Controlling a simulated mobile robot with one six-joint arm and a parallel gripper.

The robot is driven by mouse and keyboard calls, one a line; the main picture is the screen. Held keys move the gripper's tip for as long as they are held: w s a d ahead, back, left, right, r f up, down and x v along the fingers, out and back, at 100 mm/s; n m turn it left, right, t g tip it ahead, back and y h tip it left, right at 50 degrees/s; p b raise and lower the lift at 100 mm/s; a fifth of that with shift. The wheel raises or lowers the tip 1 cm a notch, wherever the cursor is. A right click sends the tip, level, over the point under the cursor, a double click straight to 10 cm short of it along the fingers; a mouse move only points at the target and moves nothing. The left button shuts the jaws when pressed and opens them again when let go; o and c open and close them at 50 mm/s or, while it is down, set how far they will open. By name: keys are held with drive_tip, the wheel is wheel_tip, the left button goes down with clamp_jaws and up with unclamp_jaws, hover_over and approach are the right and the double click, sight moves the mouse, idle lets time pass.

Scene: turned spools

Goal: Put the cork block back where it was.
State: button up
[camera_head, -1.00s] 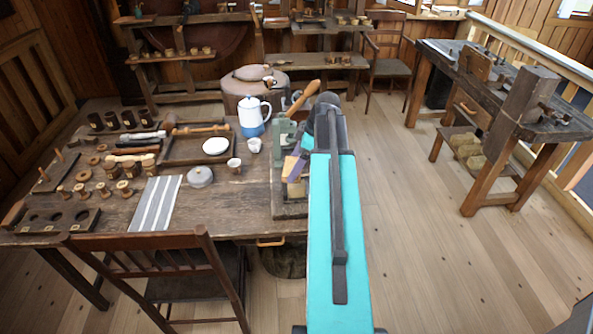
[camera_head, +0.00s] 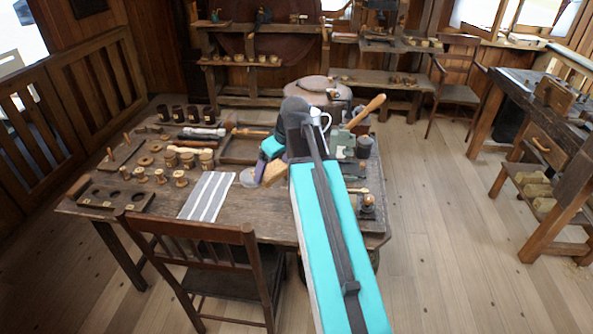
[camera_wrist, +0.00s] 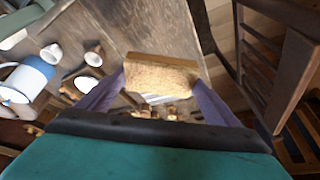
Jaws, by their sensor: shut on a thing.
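My gripper (camera_wrist: 160,88) is shut on the cork block (camera_wrist: 162,76), a tan, grainy block held between two purple fingers in the wrist view. In the head view my gripper (camera_head: 265,168) hangs over the middle of the table, and the cork block (camera_head: 274,174) shows as a small tan piece beside my arm. In the head view the block appears just right of the grey striped cloth (camera_head: 208,197). I cannot tell its height above the table (camera_head: 262,212). My arm hides part of the tabletop.
Several spools (camera_head: 160,176) and a dark rack with holes (camera_head: 115,198) stand on the table's left side. A tray (camera_head: 238,150) lies behind. A green vice-like tool (camera_head: 345,142) stands right of my arm. In the wrist view, a blue-white pot (camera_wrist: 28,78) and cups are at left. A chair (camera_head: 200,235) stands in front.

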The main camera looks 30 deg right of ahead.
drive_tip(key=w+a+r+m+b, duration=0.1)
drive_tip(key=a+r, duration=0.1)
drive_tip(key=a, duration=0.7)
drive_tip(key=w+a+r+m+h+b, duration=0.1)
drive_tip(key=a+r+m, duration=0.1)
drive_tip(key=a, duration=0.7)
drive_tip(key=shift+w+r, duration=0.15)
drive_tip(key=shift+a, duration=0.2)
